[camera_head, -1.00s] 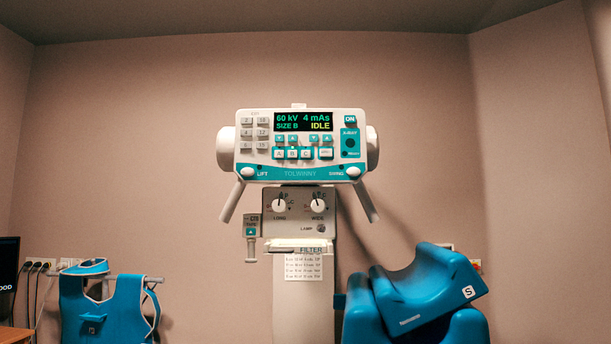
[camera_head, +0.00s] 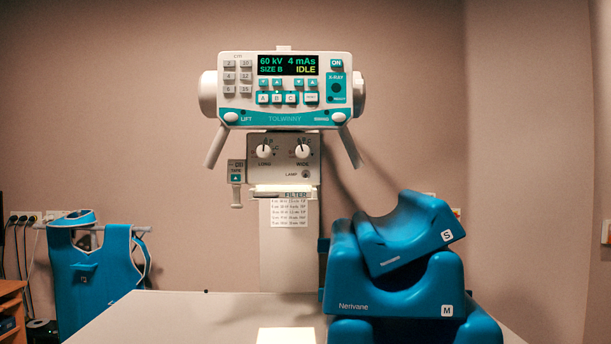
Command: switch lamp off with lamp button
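The lamp button (camera_head: 306,174) is a small round grey button beside the label LAMP, on the lower right of the collimator box (camera_head: 284,168). The box hangs under the white and teal control panel (camera_head: 284,90), whose screen reads 60 kV, 4 mAs, SIZE B, IDLE. A bright patch of light (camera_head: 287,336) lies on the pale table top (camera_head: 190,318) below the collimator, so the lamp appears lit. Neither of my grippers is in view.
Blue padded supports (camera_head: 398,270), marked S and M, are stacked on the table's right side. A blue apron (camera_head: 92,265) hangs at the left. Two handles (camera_head: 217,147) slant down from the panel. The table's middle and left are clear.

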